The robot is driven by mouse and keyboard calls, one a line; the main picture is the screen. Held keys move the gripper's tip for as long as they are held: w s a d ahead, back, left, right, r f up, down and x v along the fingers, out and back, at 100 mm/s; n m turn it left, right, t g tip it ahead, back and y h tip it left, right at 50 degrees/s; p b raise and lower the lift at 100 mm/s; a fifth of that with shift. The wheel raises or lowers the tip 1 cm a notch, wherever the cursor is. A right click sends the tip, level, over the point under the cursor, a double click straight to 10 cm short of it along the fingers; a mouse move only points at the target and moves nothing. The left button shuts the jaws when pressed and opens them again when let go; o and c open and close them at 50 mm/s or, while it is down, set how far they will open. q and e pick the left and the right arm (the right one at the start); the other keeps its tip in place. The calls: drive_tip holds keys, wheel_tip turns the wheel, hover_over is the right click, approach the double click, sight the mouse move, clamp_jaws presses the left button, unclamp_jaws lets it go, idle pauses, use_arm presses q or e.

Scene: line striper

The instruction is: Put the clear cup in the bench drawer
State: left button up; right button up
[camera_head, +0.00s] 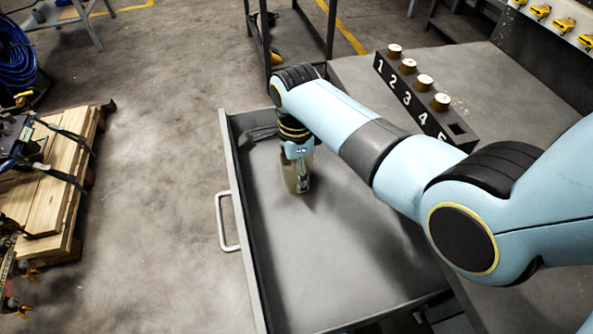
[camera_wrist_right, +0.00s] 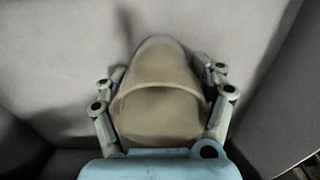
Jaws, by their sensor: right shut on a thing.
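The clear cup (camera_wrist_right: 160,95) looks brownish and see-through and sits between the two fingers of my right gripper (camera_wrist_right: 162,100) in the right wrist view. In the head view the cup (camera_head: 291,178) is partly hidden by my right gripper (camera_head: 297,172). My right gripper is shut on it, low inside the open bench drawer (camera_head: 350,262), near the drawer's far end. I cannot tell whether the cup touches the drawer floor. My left gripper is not in view.
The drawer handle (camera_head: 227,222) is on its left front wall. On the bench top (camera_head: 470,75) a numbered black block (camera_head: 405,92) holds several round brown-and-white pieces. A wooden pallet (camera_head: 50,190) stands on the floor at left. Most of the drawer floor is clear.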

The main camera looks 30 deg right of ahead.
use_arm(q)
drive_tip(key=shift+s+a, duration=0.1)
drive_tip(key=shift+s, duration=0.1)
use_arm(e)
drive_tip(key=shift+f, duration=0.2)
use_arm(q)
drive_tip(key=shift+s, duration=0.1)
use_arm(e)
drive_tip(key=o, duration=1.4)
drive_tip(key=shift+r, duration=0.1)
use_arm(q)
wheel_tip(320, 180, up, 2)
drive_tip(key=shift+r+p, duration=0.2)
drive_tip(key=shift+p, duration=1)
use_arm(e)
wheel_tip(320, 180, up, 12)
